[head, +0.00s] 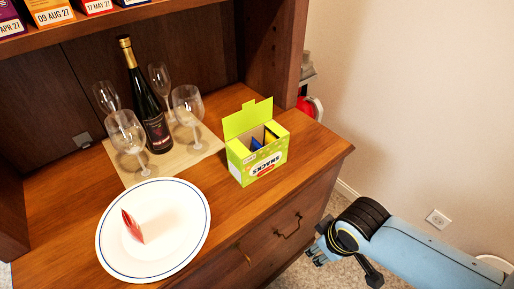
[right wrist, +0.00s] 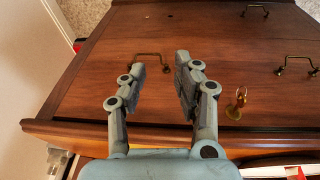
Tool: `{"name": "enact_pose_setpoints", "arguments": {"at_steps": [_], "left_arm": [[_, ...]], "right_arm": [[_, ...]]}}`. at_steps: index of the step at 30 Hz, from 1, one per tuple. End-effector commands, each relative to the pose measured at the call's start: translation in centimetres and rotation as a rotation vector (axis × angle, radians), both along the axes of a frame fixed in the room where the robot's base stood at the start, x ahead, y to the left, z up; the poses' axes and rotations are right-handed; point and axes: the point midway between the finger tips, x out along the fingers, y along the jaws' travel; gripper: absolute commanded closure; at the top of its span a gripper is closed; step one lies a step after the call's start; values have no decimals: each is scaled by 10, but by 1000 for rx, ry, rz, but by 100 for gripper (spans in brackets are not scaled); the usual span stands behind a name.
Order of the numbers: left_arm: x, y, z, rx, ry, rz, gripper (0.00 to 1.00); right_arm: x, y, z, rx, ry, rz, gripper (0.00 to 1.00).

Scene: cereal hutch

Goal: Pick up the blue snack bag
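The blue snack bag (head: 255,145) is partly visible inside an open green snack box (head: 258,168) on the hutch counter. The box's walls hide most of it. A yellow bag (head: 269,136) sits beside it in the box. My right gripper (head: 314,252) is in front of the drawers, to the right of and below the box, clear of it. In the right wrist view my right gripper (right wrist: 157,75) has its fingers spread apart with nothing between them, and drawer fronts show beyond. My left gripper is not in view.
A white plate (head: 180,255) with a red packet (head: 132,227) is at the counter's front left. A wine bottle (head: 150,105) and several glasses stand on a mat (head: 197,152) left of the box. Small boxes (head: 50,12) line the shelf above.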

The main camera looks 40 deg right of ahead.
Motion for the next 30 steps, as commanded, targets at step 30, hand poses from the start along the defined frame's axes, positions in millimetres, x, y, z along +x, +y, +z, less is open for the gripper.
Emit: {"name": "enact_pose_setpoints", "arguments": {"at_steps": [30], "left_arm": [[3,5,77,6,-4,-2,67]], "right_arm": [[211,-4,228,81,-81,-6,69]]}}
